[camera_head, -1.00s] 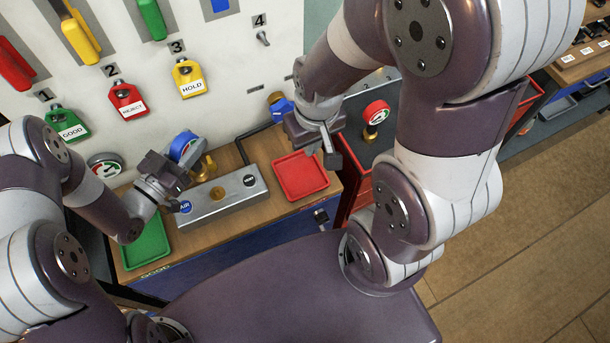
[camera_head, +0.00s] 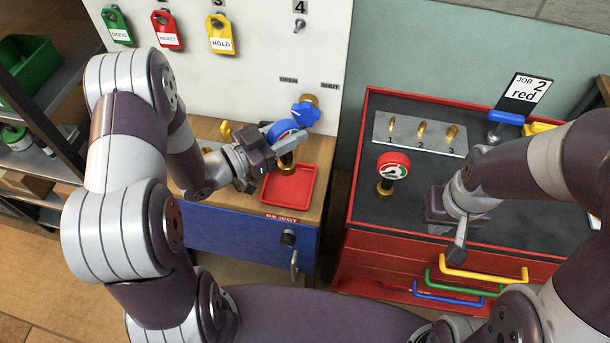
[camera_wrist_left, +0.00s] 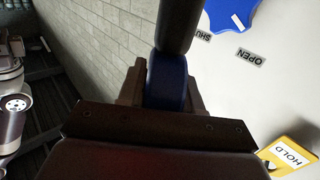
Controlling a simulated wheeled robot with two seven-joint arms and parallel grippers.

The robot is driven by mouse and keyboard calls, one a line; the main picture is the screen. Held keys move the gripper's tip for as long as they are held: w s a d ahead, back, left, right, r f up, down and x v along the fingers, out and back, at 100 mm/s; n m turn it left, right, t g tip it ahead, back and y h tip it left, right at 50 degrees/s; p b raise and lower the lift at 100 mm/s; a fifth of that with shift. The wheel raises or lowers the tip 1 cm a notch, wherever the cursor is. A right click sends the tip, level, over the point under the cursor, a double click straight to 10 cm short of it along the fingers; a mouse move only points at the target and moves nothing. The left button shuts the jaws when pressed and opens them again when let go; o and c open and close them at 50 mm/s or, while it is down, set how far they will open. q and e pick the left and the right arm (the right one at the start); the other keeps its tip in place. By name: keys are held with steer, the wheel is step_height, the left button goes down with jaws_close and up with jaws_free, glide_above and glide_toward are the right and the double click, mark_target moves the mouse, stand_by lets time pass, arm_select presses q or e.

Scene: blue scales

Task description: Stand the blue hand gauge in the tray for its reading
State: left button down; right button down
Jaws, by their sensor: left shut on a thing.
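The blue hand gauge (camera_head: 284,131) has a blue rim and a brass stem. My left gripper (camera_head: 270,150) is shut on it and holds it over the red tray (camera_head: 291,197) on the wooden bench. The stem points down at the tray's back part; I cannot tell whether it touches the floor of the tray. In the left wrist view the blue gauge rim (camera_wrist_left: 166,82) sits between the fingers, its face hidden. My right gripper (camera_head: 457,238) hangs over the front of the red cabinet, with nothing seen in it; its finger gap is unclear.
A red gauge (camera_head: 392,170) stands on the cabinet's dark top (camera_head: 415,205). Behind it is a plate with brass fittings (camera_head: 420,132). A blue valve handle (camera_head: 305,113) sticks out behind the red tray. A yellow HOLD tag (camera_head: 220,35) hangs on the white board.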

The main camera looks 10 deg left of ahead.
mark_target(281, 159)
arm_select(q)
steer(key=f, duration=0.6)
steer(key=shift+s+d, duration=0.1)
steer(key=shift+d, duration=0.1)
steer(key=shift+f, duration=0.45)
steer(key=shift+a, duration=0.15)
steer(key=shift+f+b, duration=0.25)
steer(key=shift+b, duration=0.05)
steer(key=c, duration=0.8)
jaws_free()
steer(key=shift+o, duration=0.2)
steer(key=shift+r, duration=0.2)
steer(key=shift+s+a, duration=0.15)
steer(key=shift+a, duration=0.1)
steer(key=b+v, duration=0.1)
steer(key=v, duration=1)
steer(key=shift+s, duration=0.15)
